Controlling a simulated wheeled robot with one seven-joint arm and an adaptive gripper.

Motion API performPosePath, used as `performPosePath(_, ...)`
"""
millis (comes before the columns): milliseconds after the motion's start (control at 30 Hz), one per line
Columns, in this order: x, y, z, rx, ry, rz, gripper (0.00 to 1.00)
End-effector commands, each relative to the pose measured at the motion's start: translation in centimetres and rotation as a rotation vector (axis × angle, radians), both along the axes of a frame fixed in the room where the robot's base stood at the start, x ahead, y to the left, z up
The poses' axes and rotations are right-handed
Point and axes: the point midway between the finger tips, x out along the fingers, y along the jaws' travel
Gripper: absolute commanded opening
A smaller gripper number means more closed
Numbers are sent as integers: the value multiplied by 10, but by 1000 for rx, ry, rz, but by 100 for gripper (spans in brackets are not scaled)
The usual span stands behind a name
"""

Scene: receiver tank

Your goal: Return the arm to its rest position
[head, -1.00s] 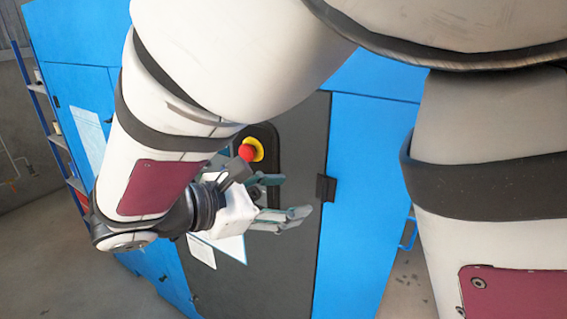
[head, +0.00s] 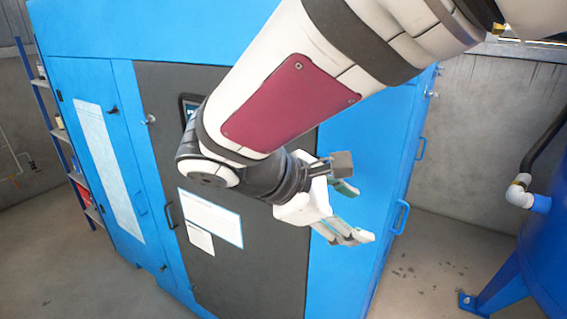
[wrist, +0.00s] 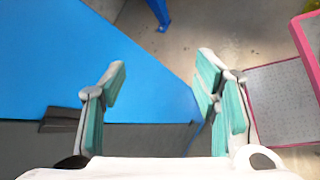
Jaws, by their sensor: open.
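My gripper (head: 350,211) is open and empty in the head view, in front of the blue cabinet (head: 352,158) and near the right edge of its dark grey door (head: 255,263). My arm reaches down to it from the upper right. In the wrist view the two fingers (wrist: 160,100) stand wide apart with teal pads, and nothing is between them. The red stop button is not visible in the head view now; my arm covers that part of the door.
A blue tank (head: 548,245) with a black pipe (head: 548,145) stands at the right. A blue shelf rack (head: 62,135) stands at the far left. A pink-edged grey panel (wrist: 285,100) shows at the right of the wrist view.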

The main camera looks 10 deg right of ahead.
Motion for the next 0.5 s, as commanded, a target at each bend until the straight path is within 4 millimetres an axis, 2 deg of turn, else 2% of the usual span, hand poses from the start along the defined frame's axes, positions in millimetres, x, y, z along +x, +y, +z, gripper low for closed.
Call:
performPosePath(367,-1,-2,0,7,-2,-8,56)
performPosePath(500,-11,-14,0,77,-22,-68,56)
